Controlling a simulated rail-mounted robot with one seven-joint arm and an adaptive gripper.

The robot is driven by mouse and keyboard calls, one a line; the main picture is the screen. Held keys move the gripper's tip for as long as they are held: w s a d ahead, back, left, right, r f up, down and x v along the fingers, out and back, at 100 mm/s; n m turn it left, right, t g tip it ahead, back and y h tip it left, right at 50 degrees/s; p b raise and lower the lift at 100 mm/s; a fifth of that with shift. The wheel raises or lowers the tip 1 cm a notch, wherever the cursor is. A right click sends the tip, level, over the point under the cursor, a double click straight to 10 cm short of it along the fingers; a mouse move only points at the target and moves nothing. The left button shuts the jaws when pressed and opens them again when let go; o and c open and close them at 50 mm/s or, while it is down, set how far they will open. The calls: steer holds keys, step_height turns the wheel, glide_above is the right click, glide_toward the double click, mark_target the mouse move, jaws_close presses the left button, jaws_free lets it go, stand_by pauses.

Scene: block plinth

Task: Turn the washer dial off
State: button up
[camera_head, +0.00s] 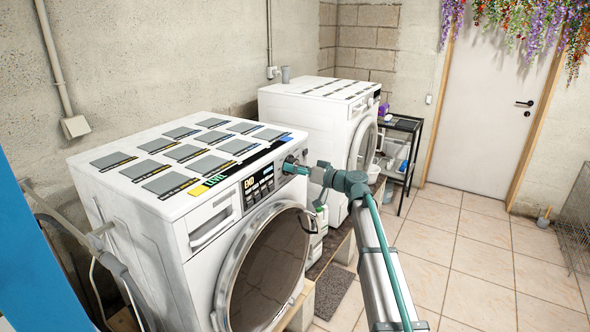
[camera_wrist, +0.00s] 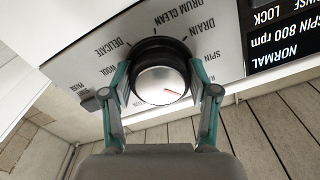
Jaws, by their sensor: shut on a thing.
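The washer (camera_head: 160,210) is the nearer white front-loader, with its control panel along the top front edge. Its dial (camera_wrist: 162,80) is a silver knob with a black ring and a red pointer mark, with printed labels such as DELICATE, DRUM CLEAN, DRAIN and SPIN around it. My gripper (camera_wrist: 162,88) is shut on the dial, with one teal finger on each side of it in the wrist view. In the head view my gripper (camera_head: 296,168) reaches the right end of the panel and hides most of the dial. The red mark points right in the wrist view.
A dark display (camera_head: 258,185) sits left of the dial, above the round door (camera_head: 265,270). A second white machine (camera_head: 320,100) stands behind. A black shelf (camera_head: 402,125) and a closed white door (camera_head: 495,90) are farther back.

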steer(key=shift+f+m+b, duration=0.1)
steer(key=shift+m+b, duration=0.2)
steer(key=shift+b, duration=0.05)
steer(key=m+b, duration=0.2)
steer(key=shift+m, duration=0.3)
steer(key=shift+s+m+b, duration=0.1)
steer(key=shift+m+b, duration=0.7)
steer(key=shift+m, duration=1.4)
steer(key=shift+r, duration=0.2)
steer(key=o, duration=1.2)
steer(key=shift+c, duration=0.2)
steer(key=v, duration=1.2)
